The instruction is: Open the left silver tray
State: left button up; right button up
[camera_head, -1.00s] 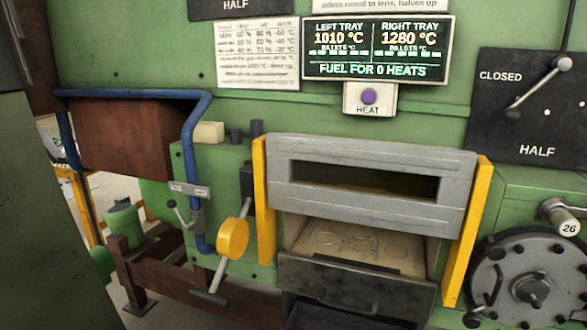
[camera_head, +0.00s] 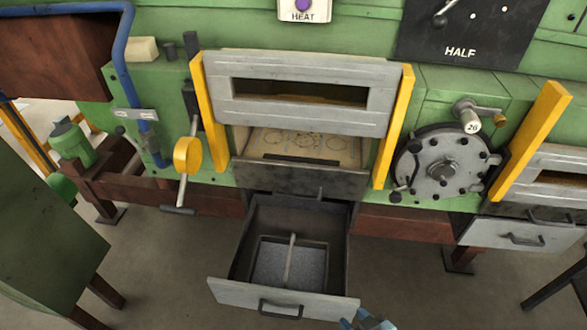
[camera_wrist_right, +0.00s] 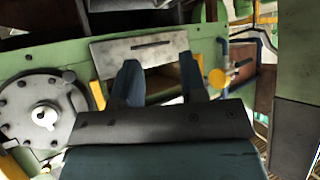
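The left silver tray (camera_head: 235,291) is a drawer below the furnace opening in the head view. It is pulled out, with its front standing well clear of the furnace and its dark inside showing. A grey square bed with a bar across it lies inside. Its dark handle (camera_head: 281,309) is on the front face. My right gripper (camera_head: 366,321) shows only as a bluish tip at the bottom edge, just right of the tray front and apart from the handle. In the right wrist view its two fingers (camera_wrist_right: 160,84) are spread, with nothing seen between them. My left gripper is not in view.
The grey furnace door (camera_head: 310,114) stands between yellow posts above the tray. A yellow-ringed lever (camera_head: 187,154) is at its left and a round bolted hatch (camera_head: 442,168) at its right. Another silver drawer (camera_head: 517,237) is at far right. Floor shows around the open tray.

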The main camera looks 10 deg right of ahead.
aim_at(304, 152)
jog(key=i+j, duration=0.15)
jog(key=j, duration=0.2)
jog(key=i+j+z, duration=0.1)
jog(key=j, duration=0.25)
jog(key=i+j, duration=0.2)
jog(key=j, duration=0.2)
jog(key=i+j+z, duration=0.1)
jog(key=j, duration=0.25)
jog(key=i, duration=0.05)
